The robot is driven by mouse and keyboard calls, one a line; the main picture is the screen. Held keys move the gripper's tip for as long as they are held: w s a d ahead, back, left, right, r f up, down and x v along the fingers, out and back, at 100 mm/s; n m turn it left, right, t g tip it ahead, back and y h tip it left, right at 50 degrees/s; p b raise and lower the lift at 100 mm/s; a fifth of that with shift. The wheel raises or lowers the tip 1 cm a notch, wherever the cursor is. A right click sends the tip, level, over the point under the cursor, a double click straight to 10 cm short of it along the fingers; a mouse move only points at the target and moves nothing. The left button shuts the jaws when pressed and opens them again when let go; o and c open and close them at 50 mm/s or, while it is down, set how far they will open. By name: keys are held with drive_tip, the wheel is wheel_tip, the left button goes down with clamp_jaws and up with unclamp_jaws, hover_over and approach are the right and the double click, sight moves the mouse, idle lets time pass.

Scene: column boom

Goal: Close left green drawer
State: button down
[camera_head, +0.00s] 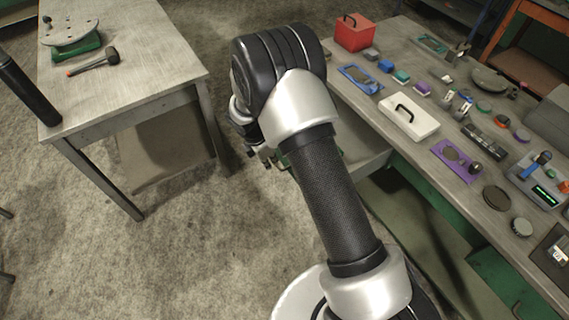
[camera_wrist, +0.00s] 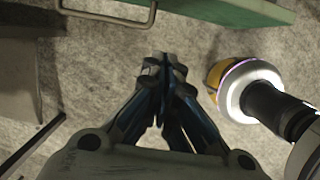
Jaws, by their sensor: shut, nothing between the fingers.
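The left green drawer (camera_head: 362,158) is pulled out from under the right workbench in the head view. Its pale tray shows beside my arm, and most of its front is hidden behind the arm. In the wrist view, the green drawer front (camera_wrist: 225,10) crosses the top edge, with a metal bar handle (camera_wrist: 107,17) at its left. My gripper (camera_wrist: 163,66) is shut and empty, with its fingertips below the drawer front in the picture and a visible gap between them. In the head view the gripper is mostly hidden by my wrist.
The right workbench (camera_head: 425,150) carries a red box (camera_head: 355,32), a white case (camera_head: 408,117) and several small items. A left workbench (camera_head: 130,50) bears a hammer (camera_head: 94,62). Open concrete floor (camera_head: 190,235) lies between the benches.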

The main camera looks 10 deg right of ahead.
drive_tip(key=w+d+f+b, duration=0.2)
drive_tip(key=d+f+b, duration=0.2)
drive_tip(key=f, duration=0.6)
drive_tip(key=shift+d+f, duration=0.2)
drive_tip(key=shift+d, duration=0.85)
